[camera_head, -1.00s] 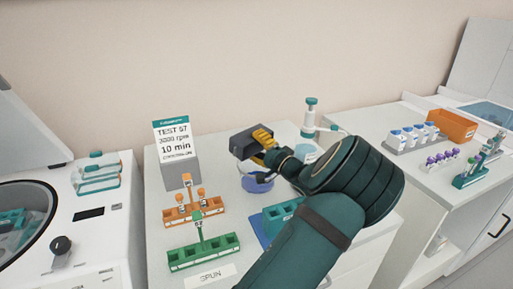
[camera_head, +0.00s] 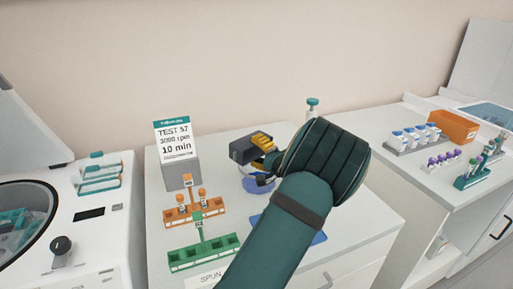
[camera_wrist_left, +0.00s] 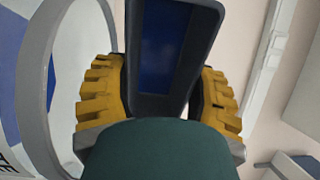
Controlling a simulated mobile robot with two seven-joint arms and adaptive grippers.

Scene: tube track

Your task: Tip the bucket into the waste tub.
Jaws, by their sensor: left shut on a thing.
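My left gripper (camera_head: 262,146), with yellow finger pads, is shut on the dark grey bucket (camera_head: 240,151). The bucket is tilted and held above the white-rimmed waste tub (camera_head: 258,187), which shows blue low on its side. In the left wrist view the bucket (camera_wrist_left: 164,50) sits between the yellow pads of the gripper (camera_wrist_left: 160,95), and its blue inside faces the camera. A pale round rim, likely the tub's (camera_wrist_left: 37,60), curves at the left of that view. My forearm hides part of the bench in front of the tub. I cannot see anything falling from the bucket.
Orange (camera_head: 194,212) and green (camera_head: 203,252) racks stand left of the tub, before a test sign (camera_head: 174,139). A white pump bottle (camera_head: 312,106) stands behind my wrist. A centrifuge (camera_head: 90,230) is at left. A blue mat (camera_head: 320,238) is partly hidden.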

